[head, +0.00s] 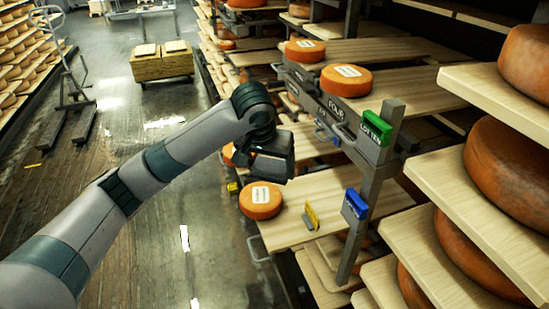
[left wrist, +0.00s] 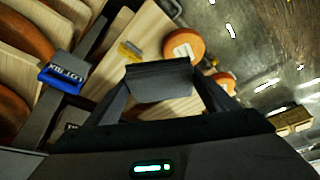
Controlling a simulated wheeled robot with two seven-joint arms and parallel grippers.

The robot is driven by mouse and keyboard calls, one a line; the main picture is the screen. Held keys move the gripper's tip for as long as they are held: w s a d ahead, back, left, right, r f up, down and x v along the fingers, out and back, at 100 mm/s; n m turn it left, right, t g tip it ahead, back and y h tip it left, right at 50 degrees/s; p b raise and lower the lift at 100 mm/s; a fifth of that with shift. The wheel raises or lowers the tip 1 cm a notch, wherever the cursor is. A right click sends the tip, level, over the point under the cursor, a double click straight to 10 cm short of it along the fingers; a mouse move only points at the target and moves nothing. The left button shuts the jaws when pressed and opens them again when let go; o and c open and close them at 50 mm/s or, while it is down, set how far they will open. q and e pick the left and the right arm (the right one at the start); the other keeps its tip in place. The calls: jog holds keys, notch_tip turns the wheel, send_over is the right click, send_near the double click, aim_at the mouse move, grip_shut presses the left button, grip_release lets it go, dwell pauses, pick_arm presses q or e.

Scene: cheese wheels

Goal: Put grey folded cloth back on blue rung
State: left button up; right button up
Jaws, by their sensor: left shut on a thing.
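My left gripper (head: 272,167) is over the rack's lower boards in the head view. In the left wrist view its two fingers (left wrist: 160,88) are closed on a dark grey folded cloth (left wrist: 160,80), held flat across between them. In the head view I cannot clearly tell the cloth from the dark hand. A blue tag (head: 355,204) with lettering sits on the rack post at the lower board's level, to the right of and below my gripper. The blue tag also shows at the left of the left wrist view (left wrist: 64,74). My right gripper is not in view.
An orange cheese wheel (head: 261,200) and a yellow tag (head: 311,214) are on the lower board (head: 290,234). A green tag (head: 377,128) is higher on the post (head: 366,190). Large cheeses (head: 500,165) crowd the right. The aisle floor (head: 215,240) at the left is mostly clear.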

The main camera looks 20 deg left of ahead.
pick_arm(q)
jog(key=s+a+f+b, duration=0.2)
jog(key=s+f, duration=0.2)
jog(key=s, duration=0.7)
jog(key=shift+a+n+b, duration=0.15)
jog(key=shift+n+b, duration=0.15)
jog(key=shift+b, duration=0.05)
jog(key=shift+f, duration=0.1)
jog(key=shift+a, duration=0.15)
